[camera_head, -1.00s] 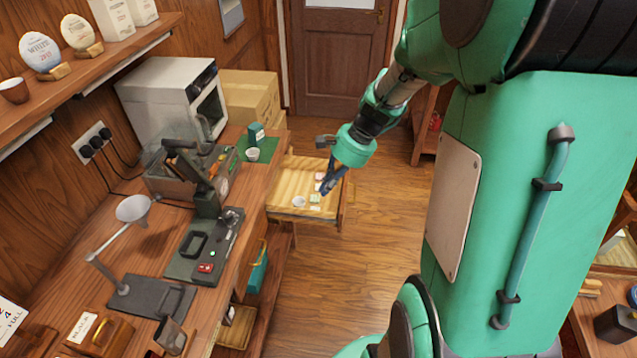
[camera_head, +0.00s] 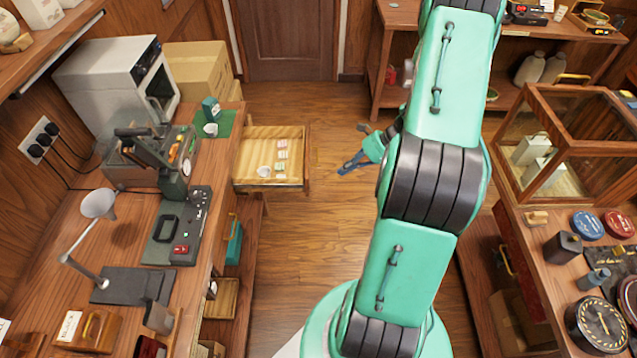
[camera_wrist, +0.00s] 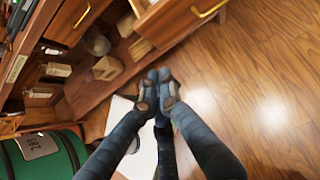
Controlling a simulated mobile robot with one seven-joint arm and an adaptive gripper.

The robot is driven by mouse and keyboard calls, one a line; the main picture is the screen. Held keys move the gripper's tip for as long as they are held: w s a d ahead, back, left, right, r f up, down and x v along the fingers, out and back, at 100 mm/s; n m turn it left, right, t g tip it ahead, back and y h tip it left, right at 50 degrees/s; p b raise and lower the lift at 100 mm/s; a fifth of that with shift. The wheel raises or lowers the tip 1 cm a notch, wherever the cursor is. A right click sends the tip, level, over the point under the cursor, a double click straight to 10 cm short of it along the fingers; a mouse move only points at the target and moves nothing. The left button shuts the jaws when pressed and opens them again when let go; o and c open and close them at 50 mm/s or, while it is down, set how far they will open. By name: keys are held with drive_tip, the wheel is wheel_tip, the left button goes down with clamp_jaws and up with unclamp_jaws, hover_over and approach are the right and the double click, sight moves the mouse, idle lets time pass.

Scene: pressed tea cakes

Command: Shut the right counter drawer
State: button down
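The counter drawer (camera_head: 250,172) is pulled out from the right side of the left-hand counter (camera_head: 127,243), in the head view. A drawer front with a brass handle (camera_wrist: 209,9) shows at the top there.

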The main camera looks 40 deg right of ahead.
sight(241, 184)
drive_tip(key=shift+s+d+f+m, duration=0.25)
drive_tip(key=shift+d+f, duration=0.1)
drive_tip(key=shift+f, duration=0.15)
drive_tip(key=shift+s+d+f+m, duration=0.25)
drive_tip(key=shift+d+f, duration=0.05)
drive_tip(key=shift+f, duration=0.2)
drive_tip(key=w+a+r+b+x, duration=0.1)
drive_tip(key=r+b+x, duration=0.1)
drive_tip(key=x, duration=1)
drive_tip(key=shift+w+a+f, duration=0.2)
drive_tip(key=shift+w+a, duration=0.2)
drive_tip(key=shift+w, duration=0.15)
drive_tip(key=w+a+b, duration=0.3)
drive_tip(key=w+a, duration=1.8)
drive_tip(key=shift+r, duration=0.1)
